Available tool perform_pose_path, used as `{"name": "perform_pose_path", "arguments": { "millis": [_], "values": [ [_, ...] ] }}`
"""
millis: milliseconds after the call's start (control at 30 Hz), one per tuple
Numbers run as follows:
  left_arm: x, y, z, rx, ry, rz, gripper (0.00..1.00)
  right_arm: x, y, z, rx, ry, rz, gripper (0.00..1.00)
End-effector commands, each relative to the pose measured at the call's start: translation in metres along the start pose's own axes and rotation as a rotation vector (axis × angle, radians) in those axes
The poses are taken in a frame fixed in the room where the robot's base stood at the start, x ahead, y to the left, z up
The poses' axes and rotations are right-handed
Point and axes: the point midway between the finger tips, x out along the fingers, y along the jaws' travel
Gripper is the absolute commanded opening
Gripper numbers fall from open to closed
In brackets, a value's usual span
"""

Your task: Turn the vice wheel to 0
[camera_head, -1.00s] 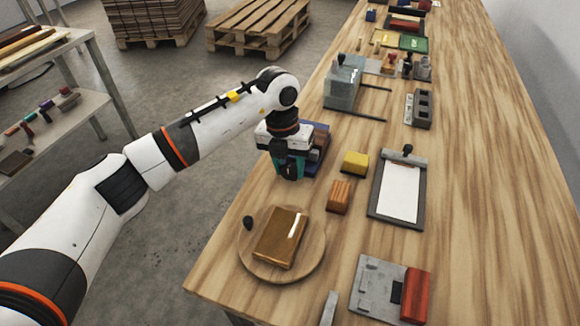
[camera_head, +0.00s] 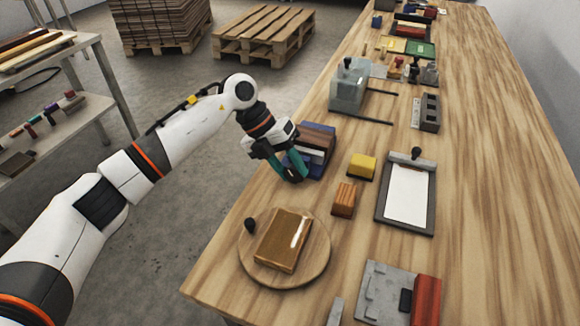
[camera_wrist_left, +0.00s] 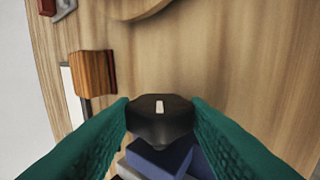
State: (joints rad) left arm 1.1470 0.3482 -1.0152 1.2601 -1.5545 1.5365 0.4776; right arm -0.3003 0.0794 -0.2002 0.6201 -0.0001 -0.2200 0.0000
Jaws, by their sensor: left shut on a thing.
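The vice (camera_head: 318,143) is a blue body holding a brown block near the left edge of the bench. Its dark wheel (camera_wrist_left: 160,120), with a white mark on its face, sits between my left fingers in the left wrist view. The mark points roughly up and down in that picture; no number is readable. My left gripper (camera_head: 293,174) is tilted at the near side of the vice, with its green fingers shut on the wheel. In the head view the fingers mostly hide the wheel. My right gripper is not in view.
A round wooden board (camera_head: 255,272) with a brown block (camera_head: 283,240) and a black knob lies nearer. An orange-brown wooden block (camera_head: 344,200), a yellow block (camera_head: 362,166) and a clipboard (camera_head: 408,195) lie to the right. The bench's right side is clear.

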Motion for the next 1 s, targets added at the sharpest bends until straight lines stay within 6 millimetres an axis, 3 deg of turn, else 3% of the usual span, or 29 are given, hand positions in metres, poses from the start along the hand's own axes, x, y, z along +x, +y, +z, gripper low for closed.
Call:
{"name": "perform_pose_path", "arguments": {
  "millis": [267,300,400,767,1000],
  "values": [
    [-0.001,0.000,-0.001,0.000,0.003,0.001,0.18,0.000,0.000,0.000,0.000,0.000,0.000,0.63],
    [-0.001,0.000,-0.001,0.000,0.003,0.001,0.46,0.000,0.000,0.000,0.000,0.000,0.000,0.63],
    [-0.001,0.000,-0.001,0.000,0.002,0.000,0.62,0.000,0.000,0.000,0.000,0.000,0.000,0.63],
    [-0.003,0.001,0.000,0.000,0.001,-0.001,0.62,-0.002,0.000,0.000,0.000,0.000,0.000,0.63],
    [-0.031,0.002,-0.001,0.000,0.002,-0.003,0.62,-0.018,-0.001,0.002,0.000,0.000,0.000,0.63]
  ]
}}
